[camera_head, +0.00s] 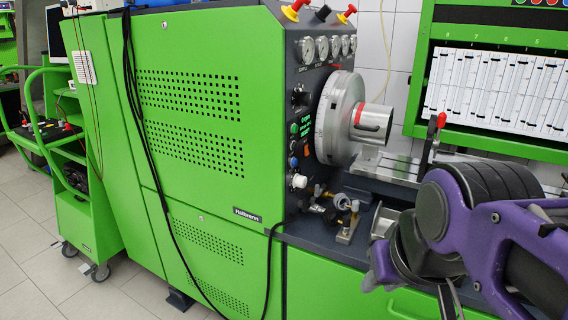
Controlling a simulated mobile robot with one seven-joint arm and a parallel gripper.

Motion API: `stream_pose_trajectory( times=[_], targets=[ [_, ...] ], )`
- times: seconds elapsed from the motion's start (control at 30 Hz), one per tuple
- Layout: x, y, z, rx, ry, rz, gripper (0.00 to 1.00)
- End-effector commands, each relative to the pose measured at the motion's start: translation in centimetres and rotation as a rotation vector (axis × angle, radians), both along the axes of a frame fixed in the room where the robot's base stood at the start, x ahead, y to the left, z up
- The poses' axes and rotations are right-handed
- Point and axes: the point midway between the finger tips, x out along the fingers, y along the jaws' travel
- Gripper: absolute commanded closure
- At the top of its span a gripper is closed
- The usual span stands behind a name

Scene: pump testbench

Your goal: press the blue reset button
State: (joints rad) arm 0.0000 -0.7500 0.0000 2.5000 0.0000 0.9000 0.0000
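The blue button (293,162) is small and sits on the dark narrow control panel (300,120) of the green test bench. It is below the green-lit display (301,128) and above a white knob (298,181). My purple and black arm reaches in from the right edge. What seems to be my gripper (385,268) is low in front of the bench top, to the right of and below the button and well apart from it. Its fingers are not clear enough to tell open from shut.
A metal chuck (340,118) with a cylinder juts out right of the panel. Small fittings (343,203) stand on the bench top below it. Black cables (150,170) hang down the green cabinet front. A green trolley (78,190) stands at left.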

Motion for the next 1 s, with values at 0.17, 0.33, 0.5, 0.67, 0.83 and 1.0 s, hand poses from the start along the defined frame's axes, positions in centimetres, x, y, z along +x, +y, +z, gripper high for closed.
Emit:
stream_pose_trajectory(
  times=[0.17,0.33,0.5,0.67,0.83,1.0],
  targets=[
    [0.00,0.00,0.00,0.000,0.000,0.000,1.00],
    [0.00,0.00,0.00,0.000,0.000,0.000,1.00],
    [0.00,0.00,0.00,0.000,0.000,0.000,1.00],
    [0.00,0.00,0.00,0.000,0.000,0.000,1.00],
    [0.00,0.00,0.00,0.000,0.000,0.000,1.00],
    [0.00,0.00,0.00,0.000,0.000,0.000,1.00]
  ],
)
